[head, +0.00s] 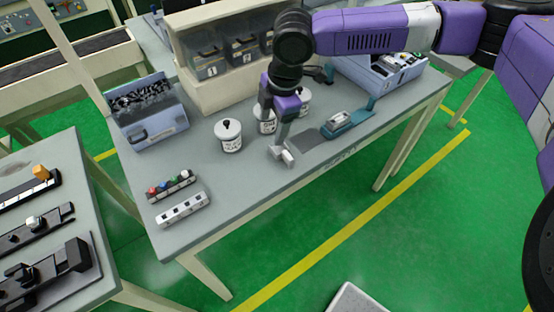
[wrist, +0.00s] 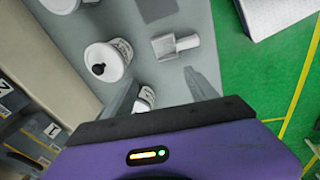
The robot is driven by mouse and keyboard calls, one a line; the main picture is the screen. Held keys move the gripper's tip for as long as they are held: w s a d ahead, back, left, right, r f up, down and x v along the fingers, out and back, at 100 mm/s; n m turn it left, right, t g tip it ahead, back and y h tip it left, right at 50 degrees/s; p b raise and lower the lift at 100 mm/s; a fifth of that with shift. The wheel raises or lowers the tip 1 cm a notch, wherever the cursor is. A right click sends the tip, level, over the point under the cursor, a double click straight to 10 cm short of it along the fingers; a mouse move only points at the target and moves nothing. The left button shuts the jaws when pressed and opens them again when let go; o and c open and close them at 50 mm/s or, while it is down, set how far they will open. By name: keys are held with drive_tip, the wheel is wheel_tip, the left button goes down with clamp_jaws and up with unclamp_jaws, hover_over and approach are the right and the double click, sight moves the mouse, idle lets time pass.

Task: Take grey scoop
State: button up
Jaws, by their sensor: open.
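The grey scoop (head: 287,157) lies on the workbench near its front edge, small and blocky with a short stub. In the wrist view the scoop (wrist: 168,47) lies just beyond the fingertips, its stub pointing right. My gripper (head: 275,128) is open and empty above the bench, pointing down, with one finger near the scoop in the head view. In the wrist view my gripper's fingers (wrist: 161,80) are spread apart, and neither clearly touches the scoop.
White lidded canisters (head: 229,136) stand left of and behind my gripper; one (wrist: 145,97) shows close by the left finger. Clip racks (head: 182,209) and a parts bin (head: 150,123) are at left.

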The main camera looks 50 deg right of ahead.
drive_tip(key=g, duration=0.2)
hover_over(287, 154)
drive_tip(key=shift+f+n, duration=0.3)
drive_tip(key=shift+f, duration=0.35)
drive_tip(key=shift+f+p, duration=0.75)
drive_tip(key=shift+f, duration=3.1)
clamp_jaws()
